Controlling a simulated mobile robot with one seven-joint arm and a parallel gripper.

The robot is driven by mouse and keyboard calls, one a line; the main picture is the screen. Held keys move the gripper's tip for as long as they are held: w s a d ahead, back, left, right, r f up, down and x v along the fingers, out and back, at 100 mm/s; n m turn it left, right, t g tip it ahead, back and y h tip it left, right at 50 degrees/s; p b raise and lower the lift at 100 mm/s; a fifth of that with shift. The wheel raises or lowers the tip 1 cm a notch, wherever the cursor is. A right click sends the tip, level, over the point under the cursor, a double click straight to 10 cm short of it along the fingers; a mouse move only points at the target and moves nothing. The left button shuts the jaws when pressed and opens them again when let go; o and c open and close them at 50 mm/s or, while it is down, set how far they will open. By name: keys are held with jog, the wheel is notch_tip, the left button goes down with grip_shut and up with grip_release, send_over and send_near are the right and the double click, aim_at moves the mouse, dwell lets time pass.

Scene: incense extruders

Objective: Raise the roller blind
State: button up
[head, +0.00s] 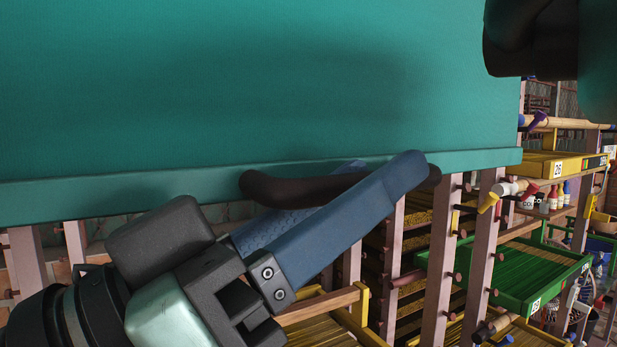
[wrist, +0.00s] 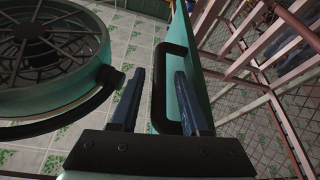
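The roller blind (head: 250,80) is a broad teal sheet that fills the upper part of the head view, with a teal bar (head: 100,193) along its lower edge. A dark brown handle (head: 290,188) is fixed to this bar and is partly hidden by my fingers. In the wrist view the handle (wrist: 158,90) is a dark loop on the blind, seen nearly edge-on. My gripper (head: 385,172) has blue fingers at the handle. In the wrist view my gripper (wrist: 158,85) is open, with the handle's grip bar between the fingers and a visible gap beside the left finger.
Behind the blind stands a pinkish rack (head: 487,240) with pegs. A yellow tray (head: 553,167) and a green tray (head: 520,275) hold sticks at the right. A round caged fan (wrist: 45,60) is close on the left in the wrist view, above a tiled floor (wrist: 130,35).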

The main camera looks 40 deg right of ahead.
grip_shut()
dwell(1.2)
